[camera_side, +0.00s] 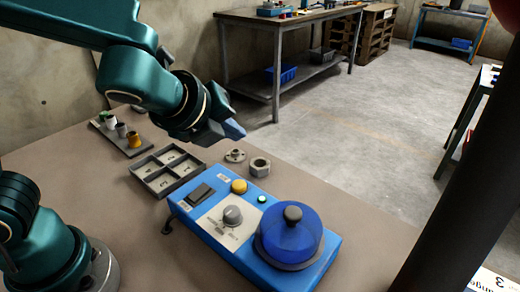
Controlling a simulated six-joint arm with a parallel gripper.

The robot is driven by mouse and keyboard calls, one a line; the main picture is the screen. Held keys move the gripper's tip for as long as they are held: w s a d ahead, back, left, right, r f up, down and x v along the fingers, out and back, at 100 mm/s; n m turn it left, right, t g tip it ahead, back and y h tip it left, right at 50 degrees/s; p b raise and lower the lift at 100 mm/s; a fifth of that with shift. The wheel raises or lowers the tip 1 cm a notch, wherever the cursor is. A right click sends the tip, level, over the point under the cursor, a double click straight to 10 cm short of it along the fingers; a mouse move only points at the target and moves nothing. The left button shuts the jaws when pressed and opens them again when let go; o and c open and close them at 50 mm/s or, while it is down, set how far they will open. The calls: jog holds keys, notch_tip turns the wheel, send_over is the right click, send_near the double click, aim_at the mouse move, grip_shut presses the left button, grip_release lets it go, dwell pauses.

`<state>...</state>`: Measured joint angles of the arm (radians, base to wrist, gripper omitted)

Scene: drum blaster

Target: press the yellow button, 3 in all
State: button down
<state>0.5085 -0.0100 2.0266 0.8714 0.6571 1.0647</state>
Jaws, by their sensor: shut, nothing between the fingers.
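The yellow button (239,187) is a round raised cap on the far edge of a blue control box (190,226). The box lies on the brown table. My gripper (236,131) is above and beyond the box, in the air and apart from the button. Its fingers are shut with nothing between them. The button is fully in view.
A divided tray (151,187), a hex nut (260,167) and a flanged part (235,155) lie nearby.

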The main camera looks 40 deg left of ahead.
aim_at(237, 189)
jog(key=shift+f, duration=4.4)
jog(key=shift+f, duration=0.15)
jog(key=shift+f, duration=0.3)
jog(key=shift+f, duration=0.45)
jog(key=shift+r, duration=0.9)
jog(key=shift+r, duration=2.5)
